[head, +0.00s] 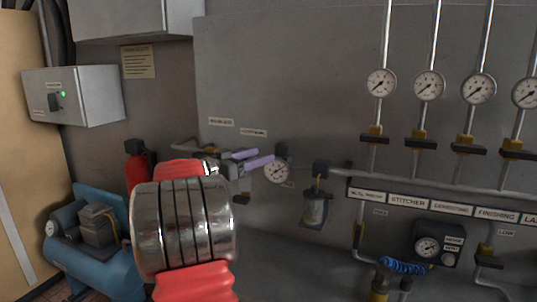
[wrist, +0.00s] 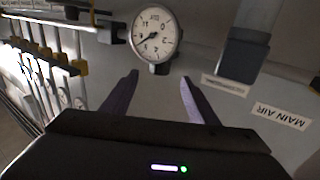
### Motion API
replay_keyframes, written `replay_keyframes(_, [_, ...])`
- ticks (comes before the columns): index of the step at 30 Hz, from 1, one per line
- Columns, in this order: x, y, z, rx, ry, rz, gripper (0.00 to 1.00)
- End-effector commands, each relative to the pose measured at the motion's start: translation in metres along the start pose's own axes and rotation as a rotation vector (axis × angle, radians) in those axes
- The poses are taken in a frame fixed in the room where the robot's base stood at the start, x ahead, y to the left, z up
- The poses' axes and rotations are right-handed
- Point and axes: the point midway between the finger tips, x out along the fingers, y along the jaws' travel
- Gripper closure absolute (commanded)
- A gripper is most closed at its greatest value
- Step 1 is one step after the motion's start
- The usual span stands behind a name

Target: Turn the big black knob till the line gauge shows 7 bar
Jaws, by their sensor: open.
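The round white line gauge (head: 277,170) is on the grey wall panel, just below and right of my fingertips in the head view. In the wrist view the gauge (wrist: 155,33) stands ahead of my fingers, its needle toward the lower left; the figures are too small to read surely. My gripper (head: 265,156) has purple fingers, open and empty in the wrist view (wrist: 159,78).
A filter bowl (head: 315,207) hangs right of the gauge. Several gauges (head: 381,83) on vertical pipes stand farther right. A blue compressor (head: 90,255) and a red extinguisher (head: 137,165) are at left. A MAIN AIR label (wrist: 282,116) is on the panel.

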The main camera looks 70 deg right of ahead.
Motion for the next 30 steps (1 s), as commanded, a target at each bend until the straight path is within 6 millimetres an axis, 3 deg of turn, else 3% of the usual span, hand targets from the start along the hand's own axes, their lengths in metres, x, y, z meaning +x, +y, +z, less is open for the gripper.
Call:
replay_keyframes(3, [-0.019,-0.001,0.0,-0.001,0.0,-0.003,0.46])
replay_keyframes(9, [-0.034,0.0,0.0,0.0,0.0,-0.001,0.46])
replay_keyframes(30, [-0.035,0.0,0.0,0.0,0.0,-0.001,0.46])
